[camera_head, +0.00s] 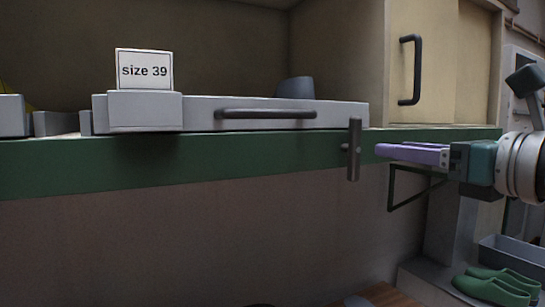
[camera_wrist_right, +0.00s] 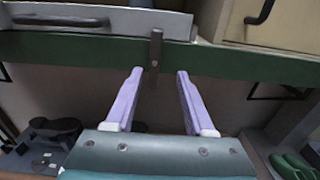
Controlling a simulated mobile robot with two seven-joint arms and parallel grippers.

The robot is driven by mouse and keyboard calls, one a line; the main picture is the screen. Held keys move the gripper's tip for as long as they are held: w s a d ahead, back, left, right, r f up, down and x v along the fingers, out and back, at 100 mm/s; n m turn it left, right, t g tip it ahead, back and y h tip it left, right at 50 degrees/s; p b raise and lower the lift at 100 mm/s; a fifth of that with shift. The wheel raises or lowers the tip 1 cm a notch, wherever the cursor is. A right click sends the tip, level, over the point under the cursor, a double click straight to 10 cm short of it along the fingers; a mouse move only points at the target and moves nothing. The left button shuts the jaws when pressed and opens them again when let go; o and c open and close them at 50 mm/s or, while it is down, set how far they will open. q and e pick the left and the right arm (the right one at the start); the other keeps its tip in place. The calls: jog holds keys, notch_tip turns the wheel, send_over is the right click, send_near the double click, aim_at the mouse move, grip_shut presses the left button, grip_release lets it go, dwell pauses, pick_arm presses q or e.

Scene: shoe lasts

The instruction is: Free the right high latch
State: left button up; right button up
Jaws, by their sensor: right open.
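The latch (camera_head: 354,150) is a dark upright bar pinned to the green shelf edge (camera_head: 250,153), at the right end of the grey drawer front (camera_head: 345,114). Its upper part stands in front of the drawer's lower right corner. My right gripper (camera_head: 378,150) is just right of the latch, apart from it, with purple fingers pointing left. In the right wrist view the latch (camera_wrist_right: 155,48) stands ahead of the gap between the open fingers (camera_wrist_right: 158,74), with nothing between them. My left gripper is not in view.
A "size 39" sign (camera_head: 144,70) stands at the drawer's left. The drawer has a dark handle (camera_head: 266,114). A cabinet door with a dark handle (camera_head: 410,70) is above right. A green bracket (camera_head: 408,190) sits below the shelf. Green shoes (camera_head: 497,287) lie low at right.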

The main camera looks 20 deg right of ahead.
aim_at(359, 143)
jog(key=w+p, duration=0.1)
jog(key=w, duration=0.1)
jog(key=w+p, duration=0.1)
jog(key=w+a+p, duration=0.1)
jog(key=w, duration=0.1)
jog(key=shift+w+r, duration=0.35)
jog(key=shift+w+a+f+p, duration=0.2)
jog(key=shift+w+p, duration=0.2)
jog(key=shift+w, duration=0.25)
jog(key=shift+d, duration=0.1)
grip_shut()
